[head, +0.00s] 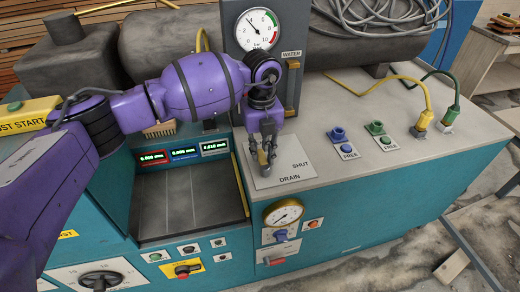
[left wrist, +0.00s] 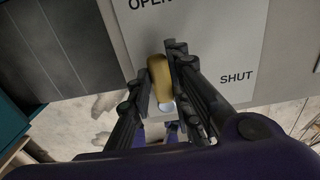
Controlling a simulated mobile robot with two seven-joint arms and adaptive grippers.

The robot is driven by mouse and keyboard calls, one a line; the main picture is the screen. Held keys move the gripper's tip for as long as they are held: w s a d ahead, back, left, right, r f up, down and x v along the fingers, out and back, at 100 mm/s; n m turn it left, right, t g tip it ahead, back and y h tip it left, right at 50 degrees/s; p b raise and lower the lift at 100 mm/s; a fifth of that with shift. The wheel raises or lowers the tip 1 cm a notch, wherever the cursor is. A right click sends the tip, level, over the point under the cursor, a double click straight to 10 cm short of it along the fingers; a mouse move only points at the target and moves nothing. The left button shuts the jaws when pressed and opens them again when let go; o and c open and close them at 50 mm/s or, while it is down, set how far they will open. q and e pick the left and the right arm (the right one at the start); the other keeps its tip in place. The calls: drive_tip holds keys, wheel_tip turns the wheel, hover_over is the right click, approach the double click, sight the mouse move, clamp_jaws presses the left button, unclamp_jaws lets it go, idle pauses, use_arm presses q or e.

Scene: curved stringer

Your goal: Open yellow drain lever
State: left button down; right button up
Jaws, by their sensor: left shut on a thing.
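The yellow drain lever (left wrist: 159,76) shows in the left wrist view between the fingers of my left gripper (left wrist: 155,95). It stands over a pale plate (left wrist: 200,40) marked OPEN and SHUT. In the head view my left gripper (head: 264,160) points down at the same plate (head: 290,178), which reads SHUT and DRAIN, and a small part of the lever (head: 262,157) shows between the fingers. My left gripper is shut on the lever. The lever's base is mostly hidden by the fingers. My right gripper is not in view.
A pressure gauge (head: 257,29) and a WATER panel stand behind the plate. A recessed dark tray (head: 190,195) lies left of it. Blue (head: 339,135) and green (head: 376,128) fittings and cable plugs sit to the right. A lower gauge (head: 284,213) is on the front face.

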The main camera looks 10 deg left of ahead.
sight(261, 154)
use_arm(q)
drive_tip(key=c, duration=1.6)
unclamp_jaws()
drive_tip(key=shift+r, duration=0.1)
wheel_tip(261, 154, up, 12)
drive_tip(key=shift+a+f, duration=0.1)
